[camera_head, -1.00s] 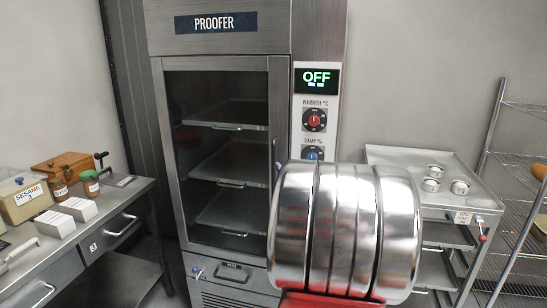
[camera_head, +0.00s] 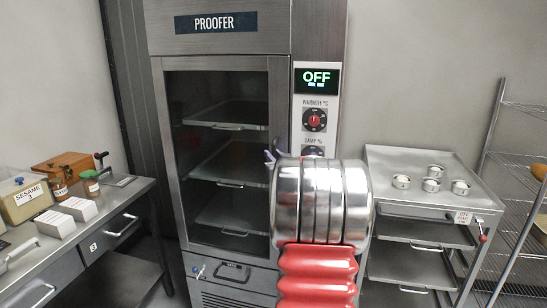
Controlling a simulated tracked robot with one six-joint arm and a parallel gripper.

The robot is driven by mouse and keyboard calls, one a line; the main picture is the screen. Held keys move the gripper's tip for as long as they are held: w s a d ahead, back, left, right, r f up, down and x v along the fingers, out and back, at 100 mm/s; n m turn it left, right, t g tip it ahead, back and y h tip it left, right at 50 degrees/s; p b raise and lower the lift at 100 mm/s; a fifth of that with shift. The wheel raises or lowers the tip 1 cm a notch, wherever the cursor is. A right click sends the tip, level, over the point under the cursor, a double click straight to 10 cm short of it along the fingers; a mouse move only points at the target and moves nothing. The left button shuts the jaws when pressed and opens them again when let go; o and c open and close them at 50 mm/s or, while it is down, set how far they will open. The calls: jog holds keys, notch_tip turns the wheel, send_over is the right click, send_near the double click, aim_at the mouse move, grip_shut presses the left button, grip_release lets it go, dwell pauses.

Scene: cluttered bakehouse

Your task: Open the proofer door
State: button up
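The proofer (camera_head: 215,44) stands in the middle with its glass door (camera_head: 217,150) shut. The door's upright handle is at its right edge, and its lower part is hidden by my arm. Trays on shelves show through the glass. The panel right of the door has a display (camera_head: 316,78) reading OFF. My silver and red arm covers the lower right of the proofer. Only small purplish tips of my gripper (camera_head: 270,158) show past the arm, close to the handle in the picture. I cannot tell whether they touch it or how wide they stand.
A steel bench (camera_head: 137,187) with a sesame box (camera_head: 24,203), jars and white blocks stands on the left. A drawer-like unit (camera_head: 232,271) is below the door.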

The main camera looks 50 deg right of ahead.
jog(key=shift+c, duration=0.6)
grip_shut()
